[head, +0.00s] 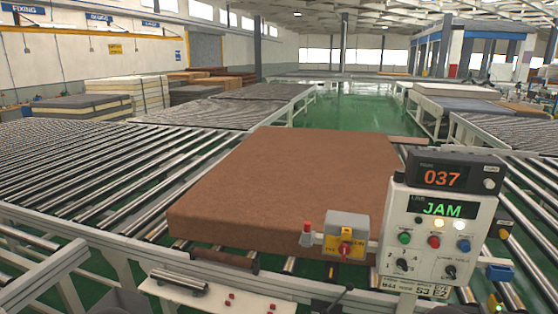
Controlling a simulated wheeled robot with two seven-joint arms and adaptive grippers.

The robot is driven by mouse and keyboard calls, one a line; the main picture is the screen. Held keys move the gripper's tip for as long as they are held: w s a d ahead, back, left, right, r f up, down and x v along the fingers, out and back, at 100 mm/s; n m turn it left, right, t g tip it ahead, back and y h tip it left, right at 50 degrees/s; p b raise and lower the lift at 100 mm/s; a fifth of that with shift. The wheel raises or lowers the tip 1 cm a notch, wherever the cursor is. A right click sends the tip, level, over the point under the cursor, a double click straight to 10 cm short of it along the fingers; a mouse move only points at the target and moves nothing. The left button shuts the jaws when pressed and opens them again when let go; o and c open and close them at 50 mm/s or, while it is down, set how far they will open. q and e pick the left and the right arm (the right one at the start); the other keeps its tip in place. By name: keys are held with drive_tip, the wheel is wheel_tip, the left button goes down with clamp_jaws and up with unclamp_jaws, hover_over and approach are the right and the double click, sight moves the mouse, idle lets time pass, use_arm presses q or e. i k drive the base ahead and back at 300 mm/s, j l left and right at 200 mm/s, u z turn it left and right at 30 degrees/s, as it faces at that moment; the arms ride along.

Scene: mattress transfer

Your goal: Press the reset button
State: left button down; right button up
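A white control panel (421,207) stands at the right front in the head view. Its upper screen (442,178) reads 037 in orange, and the lower screen (441,208) reads JAM in green. Two black rotary knobs sit lower, at left (402,264) and right (450,271). Neither of my grippers shows.
A brown mattress (285,185) lies on the roller conveyor (90,165), left of the panel. A yellow and grey box (346,226) with a red knob stands at the mattress's front edge. A white front ledge (215,295) carries small red buttons. Stacked mattresses (80,107) stand behind left.

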sight(465, 246)
drive_tip(key=z, duration=1.35)
